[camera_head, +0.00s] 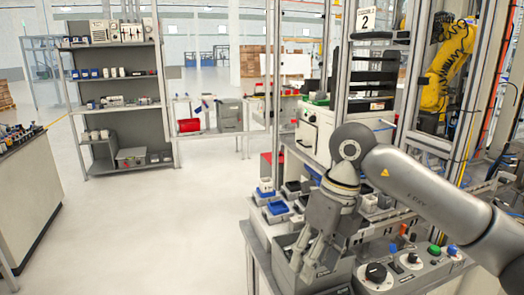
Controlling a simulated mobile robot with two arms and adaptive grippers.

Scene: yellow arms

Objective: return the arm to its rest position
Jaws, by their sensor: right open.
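My right arm (425,182) comes in from the right edge, bent at a grey joint, with the wrist pointing down. My right gripper (310,268) hangs fingers-down over the front left part of the workbench. Its two fingers stand apart and nothing shows between them. My left gripper and left arm are not in view.
The workbench (256,243) carries blue-and-grey bins (277,210) and a control panel with a black knob (376,272) and a green button (434,250). A yellow robot arm (440,75) stands behind framing. Shelves (118,88) stand back left. The floor (150,225) between is clear.

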